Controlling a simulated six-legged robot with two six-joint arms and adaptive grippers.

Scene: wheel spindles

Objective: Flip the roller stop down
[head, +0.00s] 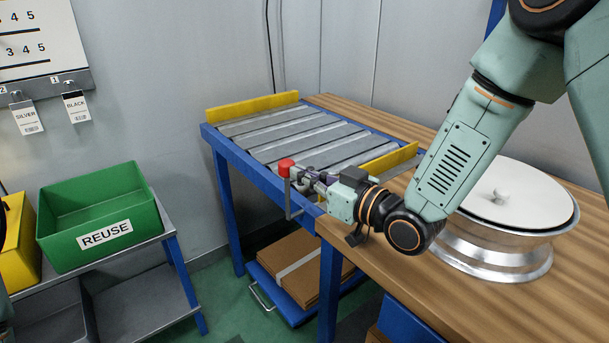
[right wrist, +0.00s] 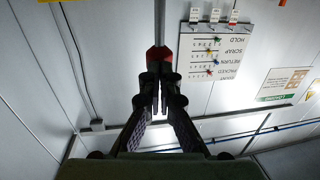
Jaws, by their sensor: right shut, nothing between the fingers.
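The roller stop shows as a red knob (head: 286,167) on a thin grey rod (head: 288,200) at the near end of the roller conveyor. The rod runs down from the knob and bends at its foot by the blue frame. My right gripper (head: 300,178) reaches in from the right, with its fingertips right beside the knob. In the right wrist view the shut fingers (right wrist: 158,85) end at the red knob (right wrist: 158,53), with nothing between them. I cannot tell whether they touch it. My left gripper is not in view.
The roller conveyor (head: 300,138) has yellow side rails and a blue frame. A green REUSE bin (head: 100,215) stands on a grey stand at the left. Flat cardboard (head: 300,265) lies below.

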